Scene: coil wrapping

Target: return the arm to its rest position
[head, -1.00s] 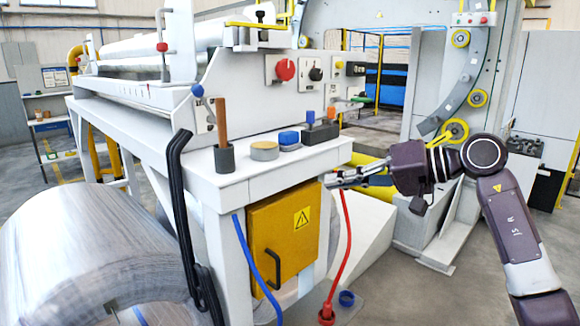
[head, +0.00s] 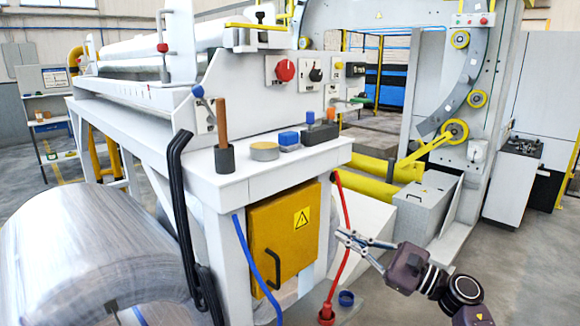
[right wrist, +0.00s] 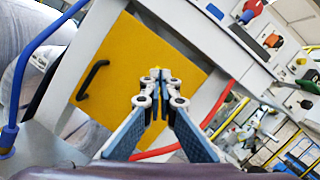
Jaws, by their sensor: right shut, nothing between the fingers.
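My right gripper (head: 342,238) is shut and empty at the lower right of the bench, in front of the red hose (head: 343,200) in the head view. My dark arm comes in from the bottom right. In the right wrist view the shut fingers (right wrist: 157,82) overlap the yellow cabinet door (right wrist: 150,60) in the picture; I cannot tell how far apart they are. My left gripper is in neither view.
The white bench (head: 262,178) carries a hammer holder (head: 224,158), a round tin (head: 265,151) and small blocks. A large metal coil (head: 85,250) lies at the lower left. A grey box (head: 425,208) stands behind my arm. Floor at the lower right is open.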

